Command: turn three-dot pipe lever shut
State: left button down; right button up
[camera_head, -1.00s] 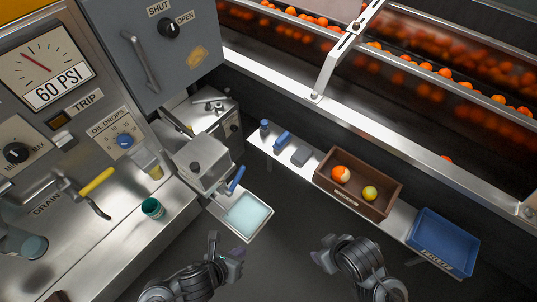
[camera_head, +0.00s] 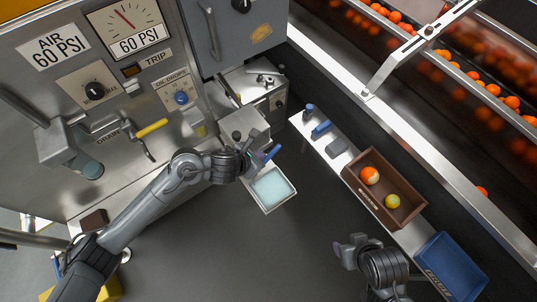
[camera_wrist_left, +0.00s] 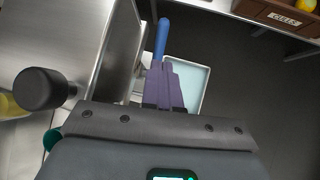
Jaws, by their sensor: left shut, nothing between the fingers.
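The blue lever (camera_head: 273,152) sticks out beside the metal box (camera_head: 240,128) on the machine, above a pale blue tray. It also shows in the left wrist view (camera_wrist_left: 162,38), just beyond my fingertips. No dot marks can be made out on it. My left gripper (camera_head: 261,158) is shut and empty, close against the lever's near side; I cannot tell whether it touches. In the left wrist view its purple-grey fingers (camera_wrist_left: 165,85) lie together, in line with the lever. My right gripper (camera_head: 350,244) hangs over the dark floor, away from the machine.
A yellow drain lever (camera_head: 152,129) is on the panel to the left. The white tray with pale blue contents (camera_head: 289,198) sits below the blue lever. A black knob (camera_wrist_left: 40,90) stands left of my left gripper. A brown crate (camera_head: 407,215) and blue bin (camera_head: 448,270) are at right.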

aim_at(272, 152)
pick_arm(q)
jog(key=b+x, duration=0.2)
jog(key=x, duration=0.4)
jog(key=shift+s, duration=0.1)
jog(key=shift+b+x, duration=0.5)
jog(key=shift+x, duration=0.35)
pick_arm(e)
jog(key=shift+d+f, duration=0.1)
jog(key=shift+f, duration=1.75)
pick_arm(q)
jog(key=shift+r, duration=0.1)
